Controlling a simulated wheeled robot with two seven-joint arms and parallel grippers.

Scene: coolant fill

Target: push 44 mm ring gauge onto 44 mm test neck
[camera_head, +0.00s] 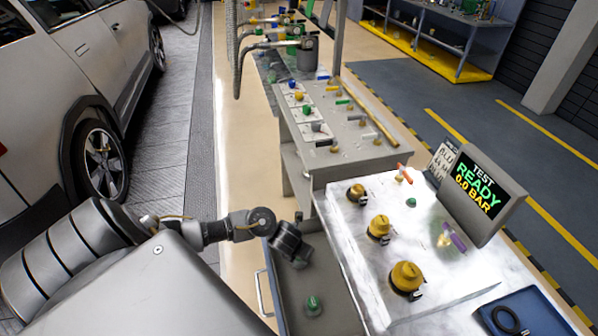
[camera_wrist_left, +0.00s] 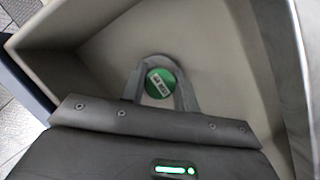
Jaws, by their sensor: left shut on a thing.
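My left gripper (camera_head: 300,262) points down over an open grey drawer. In the left wrist view its fingers (camera_wrist_left: 162,95) are around a green-topped piece (camera_wrist_left: 158,83) with a pale label, and are shut on it. A green-topped piece (camera_head: 313,304) with a grey base also shows in the drawer in the head view, below the fingertips; I cannot tell whether it is the same one. Three yellow-brass necks of rising size stand on the white bench: small (camera_head: 357,192), middle (camera_head: 379,228) and large (camera_head: 406,276). Their sizes are not readable. My right gripper is out of view.
The drawer wall (camera_head: 268,292) surrounds the left gripper's workspace. A test display (camera_head: 482,193) reads READY, 0.0 BAR at the bench's right. A blue tray (camera_head: 545,312) with a black ring is at the lower right. A grey table (camera_head: 345,133) with several small parts stands behind.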

